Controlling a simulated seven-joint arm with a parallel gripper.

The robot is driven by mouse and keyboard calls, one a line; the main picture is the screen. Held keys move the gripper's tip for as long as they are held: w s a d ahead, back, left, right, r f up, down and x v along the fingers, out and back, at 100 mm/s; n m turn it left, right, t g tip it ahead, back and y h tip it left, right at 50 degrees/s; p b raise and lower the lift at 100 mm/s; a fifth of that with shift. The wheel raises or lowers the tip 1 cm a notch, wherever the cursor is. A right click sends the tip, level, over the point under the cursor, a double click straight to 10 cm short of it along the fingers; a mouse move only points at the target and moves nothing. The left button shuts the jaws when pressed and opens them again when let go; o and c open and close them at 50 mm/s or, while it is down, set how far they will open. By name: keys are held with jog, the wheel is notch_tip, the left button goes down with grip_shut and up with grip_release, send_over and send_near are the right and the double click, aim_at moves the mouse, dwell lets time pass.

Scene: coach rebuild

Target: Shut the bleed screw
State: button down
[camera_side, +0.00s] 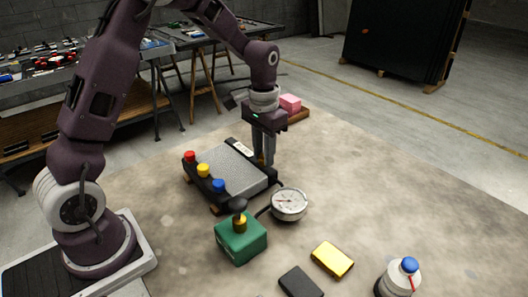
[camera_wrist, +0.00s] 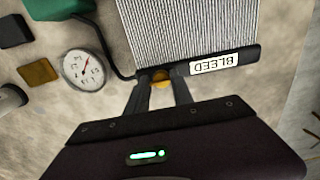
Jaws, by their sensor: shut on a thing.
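The bleed screw (camera_wrist: 160,79) is a small brass-coloured piece at the edge of the radiator (camera_wrist: 190,25), beside a white label reading BLEED (camera_wrist: 214,64). My gripper (camera_wrist: 160,84) is shut on the screw, with a finger on each side of it. In the side view my gripper (camera_side: 264,160) points straight down at the radiator's right end. The radiator (camera_side: 238,168) lies flat, with red, yellow and blue caps along its left side. The screw is mostly hidden by the fingers there, so its turn cannot be told.
A round gauge (camera_side: 289,203) lies close to the radiator, joined by a dark hose. A green box with a black knob (camera_side: 241,240), a yellow block (camera_side: 332,260), a dark block (camera_side: 300,282) and a blue-capped bottle (camera_side: 400,277) stand in front. A pink block (camera_side: 290,102) sits in a tray behind.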

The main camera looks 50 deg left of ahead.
aim_at(262, 154)
jog(key=shift+s+a, duration=0.1)
jog(key=shift+a, duration=0.25)
jog(key=c, duration=1.2)
grip_release()
jog(key=shift+d+r, duration=0.1)
jog(key=shift+d, duration=0.05)
notch_tip(262, 154, up, 7)
jog(key=shift+f, duration=0.1)
jog(key=s+d+r+t, duration=0.2)
jog(key=s+d+r, duration=0.1)
jog(key=s+r, duration=0.35)
jog(key=s+d+r+t, duration=0.1)
jog(key=s+d, duration=0.1)
jog(key=s, duration=0.7)
jog(key=s+d+r+t, duration=0.1)
jog(key=s+t, duration=0.1)
jog(key=s, duration=0.7)
jog(key=shift+s+d+t, duration=0.3)
jog(key=shift+d, duration=0.1)
